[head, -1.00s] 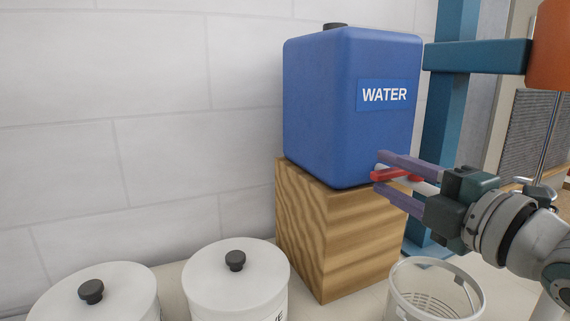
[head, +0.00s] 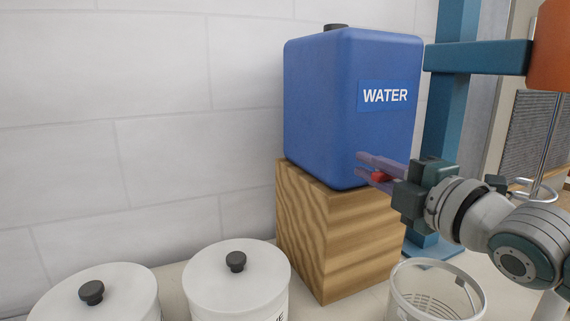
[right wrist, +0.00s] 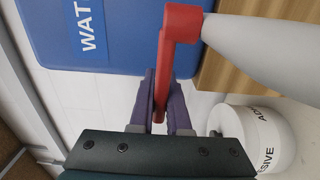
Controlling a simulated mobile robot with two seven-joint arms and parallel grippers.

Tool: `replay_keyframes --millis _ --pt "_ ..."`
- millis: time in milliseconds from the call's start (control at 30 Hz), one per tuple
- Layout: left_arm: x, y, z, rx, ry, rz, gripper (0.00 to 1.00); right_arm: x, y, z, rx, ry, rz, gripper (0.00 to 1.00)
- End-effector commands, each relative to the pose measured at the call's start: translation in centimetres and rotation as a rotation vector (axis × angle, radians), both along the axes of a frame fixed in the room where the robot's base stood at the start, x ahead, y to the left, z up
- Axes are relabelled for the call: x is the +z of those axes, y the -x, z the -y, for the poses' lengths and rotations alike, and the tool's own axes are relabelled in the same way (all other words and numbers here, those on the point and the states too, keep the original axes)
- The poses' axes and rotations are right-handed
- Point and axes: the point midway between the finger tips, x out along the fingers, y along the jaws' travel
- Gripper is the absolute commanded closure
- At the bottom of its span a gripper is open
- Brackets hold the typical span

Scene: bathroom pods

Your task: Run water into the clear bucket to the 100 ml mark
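The blue water tank (head: 335,110), labelled WATER, stands on a wooden block (head: 310,230). Its red tap lever (head: 379,177) is at the lower right of the tank's front; it also shows in the right wrist view (right wrist: 164,62), beside the pale grey spout (right wrist: 265,45). My right gripper (head: 370,168) has its purple fingers closed on both sides of the lever; they also show in the right wrist view (right wrist: 160,95). The clear bucket (head: 400,300) stands below and to the right, cut by the lower edge. No water shows in it, and its marks cannot be read. My left gripper is out of view.
Two white lidded canisters (head: 235,285) (head: 105,300) stand at the lower left by the tiled wall. A teal frame (head: 445,120) rises behind my right arm. A white container (right wrist: 265,135) shows at the right wrist view's lower right.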

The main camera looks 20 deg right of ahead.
Motion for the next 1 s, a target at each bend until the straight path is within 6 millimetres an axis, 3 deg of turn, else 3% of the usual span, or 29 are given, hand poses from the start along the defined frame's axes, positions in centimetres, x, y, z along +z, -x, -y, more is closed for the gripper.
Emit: replay_keyframes --millis 100,1000 --pt "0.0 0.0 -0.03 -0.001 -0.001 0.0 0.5 -0.01 0.01 0.0 0.0 0.0 0.0 1.0" --pt "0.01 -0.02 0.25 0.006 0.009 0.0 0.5 -0.01 0.01 0.02 0.0 0.0 0.0 1.0"
